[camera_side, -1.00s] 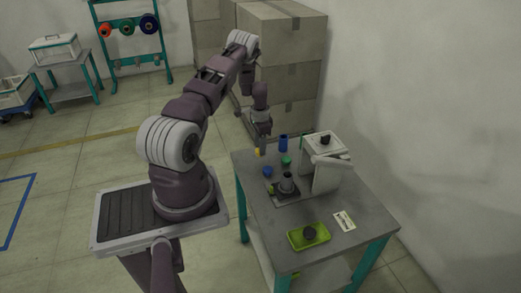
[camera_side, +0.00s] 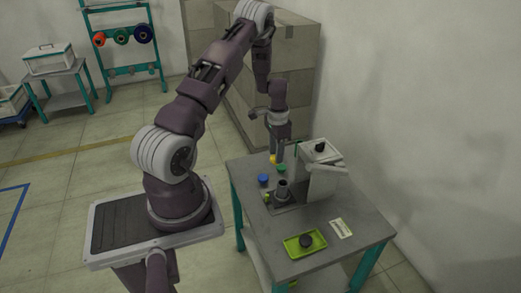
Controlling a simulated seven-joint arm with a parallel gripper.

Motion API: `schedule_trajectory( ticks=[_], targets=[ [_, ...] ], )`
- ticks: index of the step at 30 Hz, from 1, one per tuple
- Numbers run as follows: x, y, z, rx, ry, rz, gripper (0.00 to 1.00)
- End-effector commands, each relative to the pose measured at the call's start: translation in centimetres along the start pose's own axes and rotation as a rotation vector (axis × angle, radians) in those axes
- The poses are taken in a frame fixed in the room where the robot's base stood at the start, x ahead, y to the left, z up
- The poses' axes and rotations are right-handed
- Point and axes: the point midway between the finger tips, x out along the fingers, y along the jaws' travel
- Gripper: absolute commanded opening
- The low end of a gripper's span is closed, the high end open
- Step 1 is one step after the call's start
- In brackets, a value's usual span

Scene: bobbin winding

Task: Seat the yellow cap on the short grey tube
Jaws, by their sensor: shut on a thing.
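My gripper (camera_side: 277,157) is over the far left part of the work table, shut on the small yellow cap (camera_side: 273,159). Only part of the cap shows at the fingers. The short grey tube (camera_side: 283,185) stands upright on a dark plate, nearer the camera and slightly right of the gripper. The cap is apart from the tube. I cannot tell exactly how high the cap is above the table.
A blue cap (camera_side: 263,180) and a green cap (camera_side: 281,168) lie close to the gripper. A pale machine housing (camera_side: 319,183) with a black knob stands right of the tube. A lime tray (camera_side: 291,247) holding a dark round piece and a label card (camera_side: 341,228) are in front.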

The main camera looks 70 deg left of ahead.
Motion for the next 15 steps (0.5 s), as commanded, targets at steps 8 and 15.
schedule_trajectory(
  ticks=[8, 15],
  targets=[
    [-3.1, 7.0, 0.2, 0.011, 0.001, 0.0, 0.14],
    [-0.7, 7.2, 0.3, 0.009, -0.002, 0.002, 0.14]
  ],
)
